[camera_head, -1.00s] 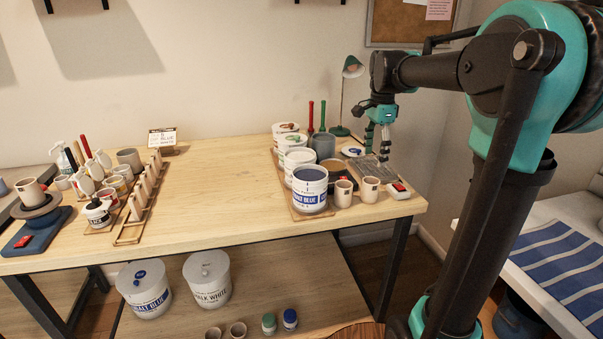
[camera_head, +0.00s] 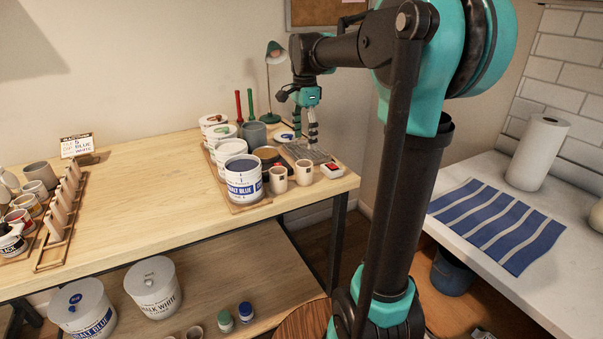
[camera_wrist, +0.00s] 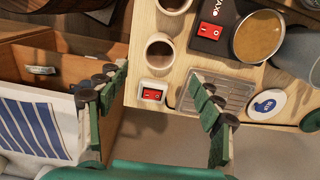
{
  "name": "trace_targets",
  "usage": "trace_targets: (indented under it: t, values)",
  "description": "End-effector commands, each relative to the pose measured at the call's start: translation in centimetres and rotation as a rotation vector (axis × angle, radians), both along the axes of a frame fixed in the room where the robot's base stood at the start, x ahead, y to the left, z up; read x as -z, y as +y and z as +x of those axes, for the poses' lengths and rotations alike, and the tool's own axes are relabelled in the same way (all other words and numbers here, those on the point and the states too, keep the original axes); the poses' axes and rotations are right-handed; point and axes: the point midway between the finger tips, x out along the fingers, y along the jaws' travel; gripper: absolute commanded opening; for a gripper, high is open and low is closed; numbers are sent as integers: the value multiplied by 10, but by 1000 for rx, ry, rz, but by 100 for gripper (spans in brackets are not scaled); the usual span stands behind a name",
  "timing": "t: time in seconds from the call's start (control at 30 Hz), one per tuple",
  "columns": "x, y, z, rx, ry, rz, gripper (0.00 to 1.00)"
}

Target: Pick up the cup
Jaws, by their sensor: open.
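Two small beige cups stand side by side at the front right of the workbench, a left one (camera_head: 278,180) and a right one (camera_head: 304,173). The wrist view shows two cups from above, one near the middle (camera_wrist: 159,52) and one at the top edge (camera_wrist: 173,6), partly cut off. I cannot tell which cup is meant. My gripper (camera_head: 313,136) is open and empty, pointing down above the grey slotted tray behind the cups. In the wrist view its fingers (camera_wrist: 157,106) are spread wide, with the nearer cup beyond them, apart from both.
A cobalt blue tub (camera_head: 243,184) stands left of the cups. A box with a red switch (camera_head: 332,170) sits right of them, near the bench edge. The grey slotted tray (camera_wrist: 222,94) lies under the gripper. The bench's middle is clear.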

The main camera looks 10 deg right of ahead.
Motion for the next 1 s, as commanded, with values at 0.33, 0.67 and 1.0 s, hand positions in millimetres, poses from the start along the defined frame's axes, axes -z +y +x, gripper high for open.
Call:
trace_targets:
  t: [0.33, 0.67, 1.0]
  values:
    - [0, 0, 0, 0, 0, 0, 66]
    - [-38, 1, 3, 0, -3, 1, 71]
    - [-44, 1, 4, 0, -6, 2, 71]
